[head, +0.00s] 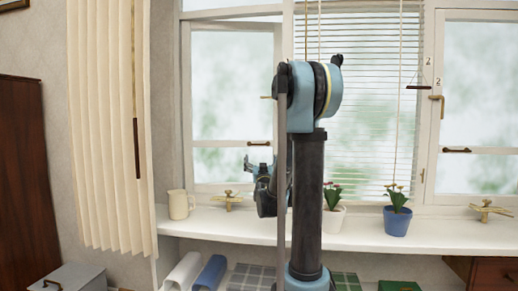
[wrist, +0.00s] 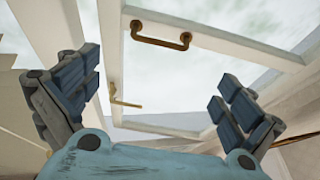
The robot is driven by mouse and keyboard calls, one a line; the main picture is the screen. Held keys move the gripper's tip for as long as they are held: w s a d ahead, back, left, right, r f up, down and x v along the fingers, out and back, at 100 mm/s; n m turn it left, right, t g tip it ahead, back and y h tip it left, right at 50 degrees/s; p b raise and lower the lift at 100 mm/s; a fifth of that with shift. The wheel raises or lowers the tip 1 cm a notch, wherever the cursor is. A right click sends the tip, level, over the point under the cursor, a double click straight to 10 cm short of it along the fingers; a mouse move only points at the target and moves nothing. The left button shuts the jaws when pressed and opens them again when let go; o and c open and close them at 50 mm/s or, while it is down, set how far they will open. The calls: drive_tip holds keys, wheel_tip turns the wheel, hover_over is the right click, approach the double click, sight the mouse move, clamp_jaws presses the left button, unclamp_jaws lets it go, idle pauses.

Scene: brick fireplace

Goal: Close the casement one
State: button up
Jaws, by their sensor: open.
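The left casement (head: 232,110), a white-framed window, stands ajar; its slanted top rail is out of line with the surrounding frame. Its brass pull handle (head: 259,143) sits on the crossbar, and it also shows in the wrist view (wrist: 160,40) as a brown-gold bar. A brass lever latch (wrist: 125,102) is on its side stile. My gripper (head: 261,163) is in front of this casement, just below the handle. In the wrist view my gripper (wrist: 160,95) has its two blue-padded fingers spread wide with nothing between them. My arm hides part of the casement's right side.
The white sill (head: 350,232) holds a cream jug (head: 180,204), brass fittings (head: 227,200), a plant in a white pot (head: 332,217) and one in a blue pot (head: 397,220). Blinds (head: 365,120) hang mid-window. The right casement (head: 478,110) appears shut. A cream curtain (head: 110,130) hangs left.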

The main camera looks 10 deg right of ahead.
drive_tip(key=x, duration=1.4)
drive_tip(key=shift+w, duration=0.25)
